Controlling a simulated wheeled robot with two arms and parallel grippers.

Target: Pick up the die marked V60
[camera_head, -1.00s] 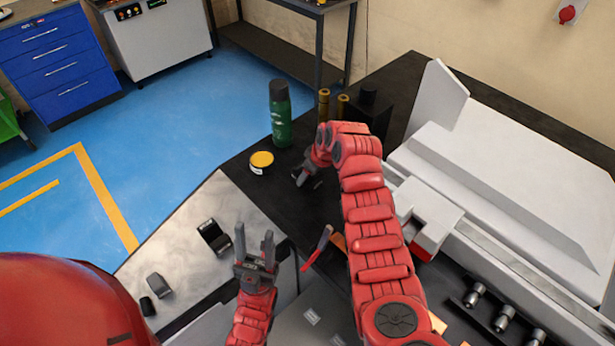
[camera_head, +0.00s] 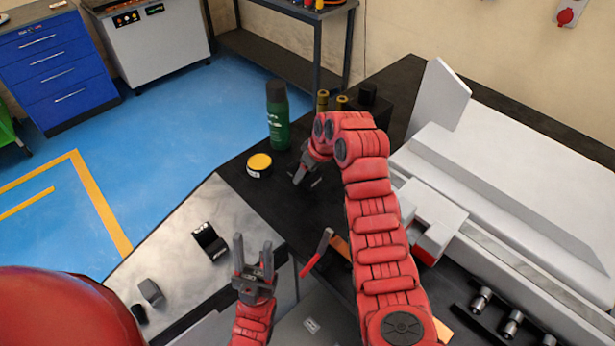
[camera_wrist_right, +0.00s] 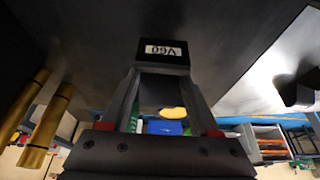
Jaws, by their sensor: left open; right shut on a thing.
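The die marked V60 (camera_wrist_right: 163,52) is a small dark block with a white label, which reads upside down in the right wrist view. It sits between the fingertips of my right gripper (camera_wrist_right: 160,78), which is shut on it. In the head view my right gripper (camera_head: 308,180) is low over the black bench top, right of the yellow-lidded tin; the die is hard to make out there against the dark surface. I cannot tell whether the die still touches the bench. My left gripper (camera_head: 253,245) is open and empty, near the edge of the grey table.
A green bottle (camera_head: 277,115), a yellow-lidded tin (camera_head: 259,165), brass cylinders (camera_head: 322,101) and a dark block (camera_head: 367,95) stand around my right gripper. A red-handled tool (camera_head: 318,252) lies nearer. The grey table (camera_head: 178,250) holds small dark blocks. A large white machine (camera_head: 510,185) fills the right.

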